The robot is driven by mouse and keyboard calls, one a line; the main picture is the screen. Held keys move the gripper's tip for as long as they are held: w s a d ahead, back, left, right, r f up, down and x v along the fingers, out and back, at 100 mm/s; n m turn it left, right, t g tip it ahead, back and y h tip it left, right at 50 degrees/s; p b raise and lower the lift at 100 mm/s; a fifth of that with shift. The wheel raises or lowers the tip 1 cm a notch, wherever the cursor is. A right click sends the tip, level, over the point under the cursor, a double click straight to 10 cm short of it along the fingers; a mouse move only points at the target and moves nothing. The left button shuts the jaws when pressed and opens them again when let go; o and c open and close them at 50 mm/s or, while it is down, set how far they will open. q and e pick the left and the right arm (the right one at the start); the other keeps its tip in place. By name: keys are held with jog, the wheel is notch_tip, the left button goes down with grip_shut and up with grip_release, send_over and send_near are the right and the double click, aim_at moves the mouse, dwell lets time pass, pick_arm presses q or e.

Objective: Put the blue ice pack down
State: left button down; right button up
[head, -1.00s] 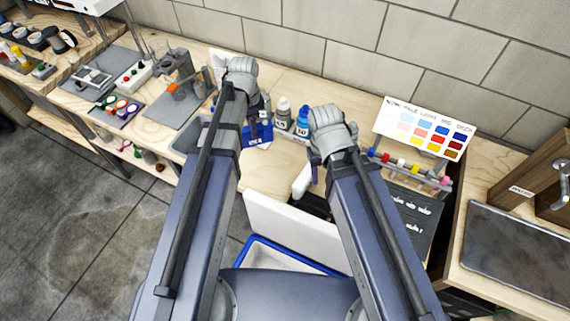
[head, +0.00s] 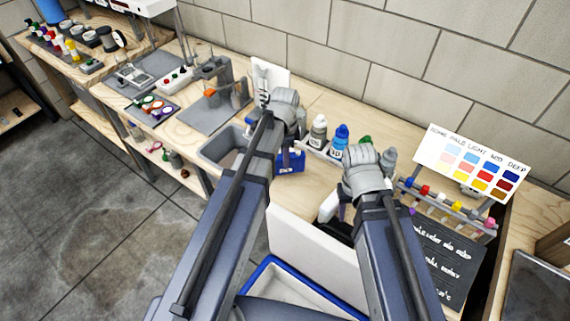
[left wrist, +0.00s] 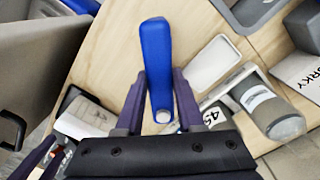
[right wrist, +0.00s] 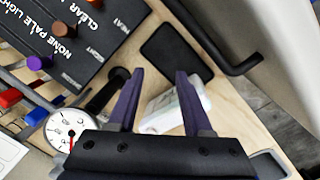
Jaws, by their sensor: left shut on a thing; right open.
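The blue ice pack (head: 290,162) is in my left gripper (head: 287,146), over the bench beside the sink. In the left wrist view the ice pack (left wrist: 156,50) stands edge-on between the two fingers (left wrist: 159,78), with light wood below it. I cannot tell whether its lower edge touches the bench. My right gripper (head: 343,210) is open and empty, above the bench to the right. In the right wrist view its fingers (right wrist: 160,73) are apart over a white object (right wrist: 166,112), which lies partly behind the right finger.
A white panel (head: 310,250) stands at the bench's near side. A dark slab (right wrist: 177,52) lies near my right gripper.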

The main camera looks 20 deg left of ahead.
pick_arm(q)
jog(key=shift+f+b, duration=0.95)
jog(key=shift+f, duration=0.4)
pick_arm(e)
jog(key=shift+f, duration=1.4)
pick_arm(q)
jog(key=shift+f, duration=0.15)
pick_arm(e)
jog(key=shift+f, duration=0.15)
pick_arm(q)
jog(key=c, duration=0.5)
grip_release()
notch_tip(320, 180, up, 12)
jog(key=p, duration=1.2)
jog(key=shift+r, duration=0.2)
jog(key=s+d+n, duration=0.3)
jog(key=s, duration=0.2)
jog(key=s+d+n, duration=0.3)
jog(key=s+d, duration=0.1)
jog(key=s, duration=0.1)
jog(key=s+d+n+y, duration=0.1)
jog(key=s+d+n, duration=0.2)
jog(key=s, duration=0.2)
jog(key=shift+d, duration=0.25)
pick_arm(e)
notch_tip(320, 180, up, 12)
